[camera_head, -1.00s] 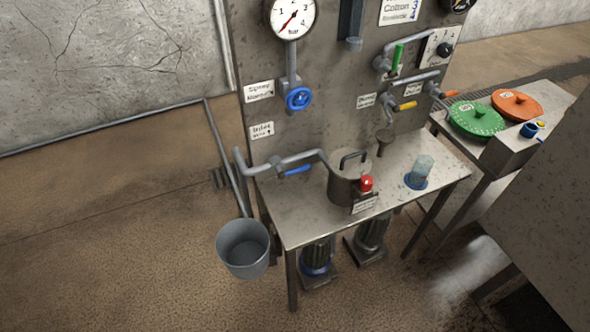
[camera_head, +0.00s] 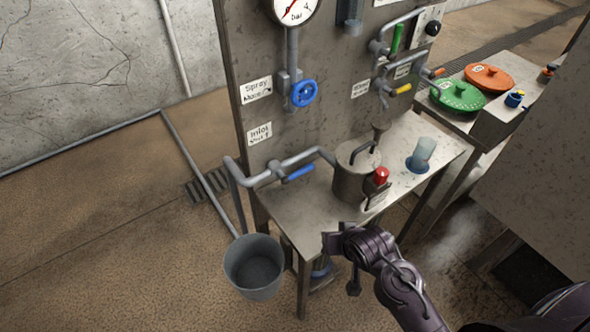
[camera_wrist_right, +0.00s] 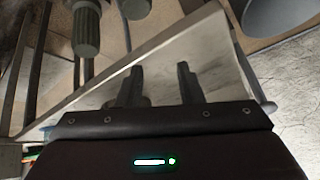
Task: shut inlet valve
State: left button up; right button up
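The inlet valve has a blue lever handle (camera_head: 300,172) on a grey pipe that runs over the left end of the metal table, below a label reading Inlet (camera_head: 259,134). The lever lies roughly along the pipe. My right gripper (camera_head: 334,242) is at the table's front edge, below and to the right of the lever and apart from it. In the right wrist view, its two fingers (camera_wrist_right: 158,72) stand apart with nothing between them, so it is open. The lever cannot be made out in that view. My left gripper is not in view.
A pot (camera_head: 350,183) with a red knob (camera_head: 381,175) stands on the table (camera_head: 312,210) close to the lever. A grey bucket (camera_head: 254,268) is at the table's left. A blue valve wheel (camera_head: 304,93) is on the panel above. The floor at left is clear.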

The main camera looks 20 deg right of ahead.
aim_at(304, 168)
jog(key=w+m+t, duration=0.1)
jog(key=w, duration=0.1)
jog(key=w+m+t+y, duration=0.1)
jog(key=w+m, duration=0.1)
jog(key=w+r+m+t, duration=0.1)
jog(key=w, duration=0.2)
jog(key=shift+d+m+t, duration=0.2)
jog(key=shift+m+t, duration=0.1)
jog(key=shift+m, duration=0.1)
jog(key=w+r+m+t+y, duration=0.1)
jog(key=w+m, duration=0.1)
jog(key=w+r+m+t+y, duration=0.2)
jog(key=w+m, duration=0.1)
jog(key=shift+w+a+m+t, duration=0.15)
jog(key=shift+w+m+t, duration=0.15)
jog(key=shift+t, duration=0.1)
jog(key=shift+w+r+m+t+y, duration=0.3)
jog(key=shift+w+r+m+y, duration=0.1)
jog(key=shift+m, duration=0.2)
jog(key=x, duration=0.7)
jog(key=shift+w+a, duration=0.1)
jog(key=shift+w, duration=0.1)
jog(key=shift+c, duration=0.3)
grip_shut()
